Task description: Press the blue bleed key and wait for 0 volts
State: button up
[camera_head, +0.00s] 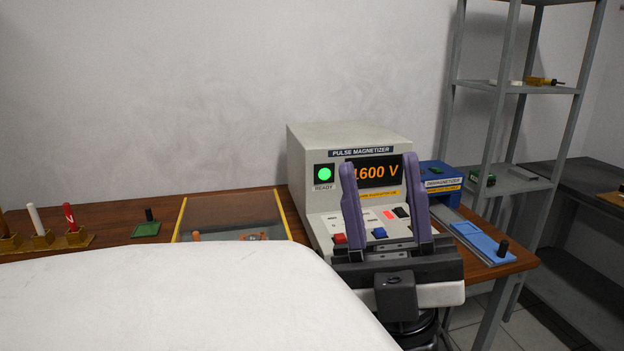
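The grey pulse magnetizer (300,165) stands on the wooden bench. Its display (378,172) shows orange digits that look like 1600 V, with the first digit partly behind my left finger. A green lamp (324,174) marked READY is lit. The blue key (379,233) is on the sloping front panel and shows between my fingers. A red key (339,239) is to its left. My gripper (378,165) has two purple fingers spread wide apart, with nothing between them. It is in front of the panel, and I cannot tell its exact distance from the blue key.
A blue demagnetizer (436,178) stands to the right, with a blue slide (482,240) in front. A yellow-edged clear cover (232,215) lies to the left. A rack (45,240) with coloured handles is far left. A metal shelf (520,88) stands behind right.

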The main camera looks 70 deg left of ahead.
aim_at(380, 232)
jog(key=u, duration=1.85)
